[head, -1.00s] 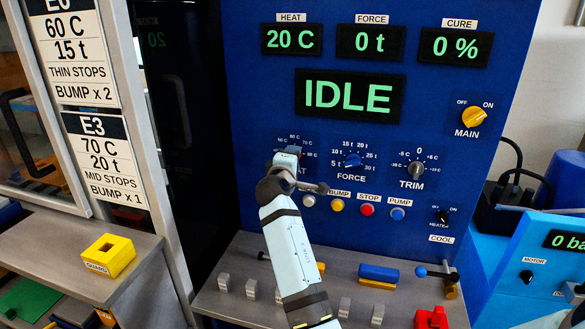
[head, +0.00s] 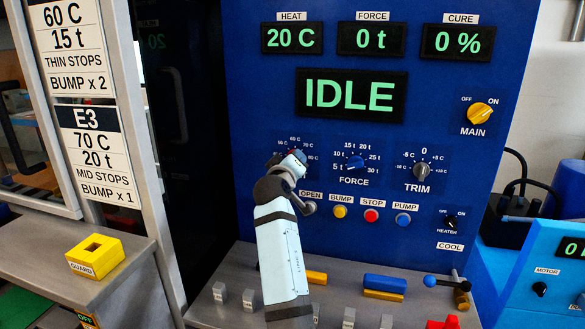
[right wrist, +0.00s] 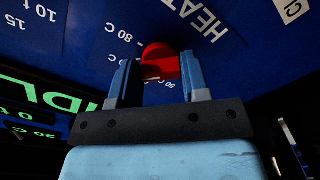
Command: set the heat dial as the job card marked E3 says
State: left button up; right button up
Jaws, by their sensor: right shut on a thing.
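The job card marked E3 (head: 100,160) hangs on the frame at left in the head view. It reads 70 C, 20 t, mid stops, bump x 1. The heat dial has a red knob (right wrist: 160,62), seen in the right wrist view between the fingers of my right gripper (right wrist: 157,72). The gripper is shut on it. In the head view my right gripper (head: 297,158) covers most of the dial and its scale. I cannot tell which mark the knob points to. The heat display (head: 291,39) shows 20 C. My left gripper is not in view.
The blue force dial (head: 354,163) and the trim dial (head: 421,170) sit right of the heat dial. A row of push buttons, including a yellow bump button (head: 340,211), is just below. A yellow guard block (head: 95,256) stands on the left ledge. The main display (head: 349,95) reads IDLE.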

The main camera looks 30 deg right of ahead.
jog(key=shift+r, duration=0.15)
dwell(0.3)
jog(key=o, duration=0.9)
jog(key=shift+f, duration=0.2)
